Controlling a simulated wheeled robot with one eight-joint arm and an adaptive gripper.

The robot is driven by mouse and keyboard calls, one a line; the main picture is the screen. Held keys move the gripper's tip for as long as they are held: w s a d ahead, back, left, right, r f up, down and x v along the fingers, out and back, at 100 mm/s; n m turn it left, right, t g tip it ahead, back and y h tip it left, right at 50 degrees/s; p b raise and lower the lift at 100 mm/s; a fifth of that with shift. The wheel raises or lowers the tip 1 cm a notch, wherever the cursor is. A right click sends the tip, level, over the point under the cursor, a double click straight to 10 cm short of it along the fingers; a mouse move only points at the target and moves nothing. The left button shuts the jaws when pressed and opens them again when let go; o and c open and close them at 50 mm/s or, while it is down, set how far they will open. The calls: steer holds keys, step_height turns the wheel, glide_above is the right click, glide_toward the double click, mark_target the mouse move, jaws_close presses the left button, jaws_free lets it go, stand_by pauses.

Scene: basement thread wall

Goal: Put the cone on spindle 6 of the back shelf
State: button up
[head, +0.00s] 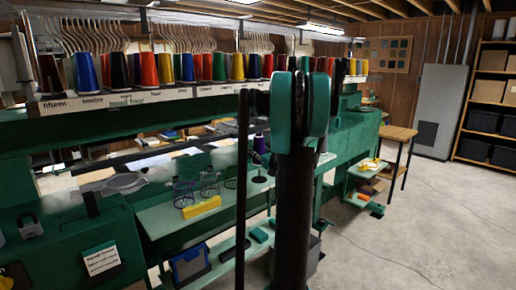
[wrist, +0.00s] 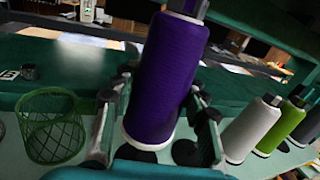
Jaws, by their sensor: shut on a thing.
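A purple cone (wrist: 165,85) of thread stands tilted in the wrist view, with a white lower rim. My gripper (wrist: 155,115) has a finger on each side of it and is shut on it. In the head view the purple cone (head: 260,144) shows small beside my dark arm, which hides the gripper. A long rack (head: 115,101) of coloured cones runs across the back, with word labels on its white front strip; "fifteen" is readable at the left, others are too small. I cannot tell which place is spindle 6.
White (wrist: 248,130), green (wrist: 282,125) and dark (wrist: 307,127) cones stand right of the held cone. A green wire basket (wrist: 52,127) is at the left. A yellow block (head: 202,207) lies on the green lower table (head: 160,222). Open concrete floor is at the right.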

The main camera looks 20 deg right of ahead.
steer(key=shift+f, duration=3.25)
steer(key=shift+f, duration=0.3)
steer(key=shift+s, duration=0.1)
steer(key=o, duration=1.3)
steer(key=shift+o, duration=0.2)
steer(key=s+d, duration=0.1)
steer(key=s, duration=1.1)
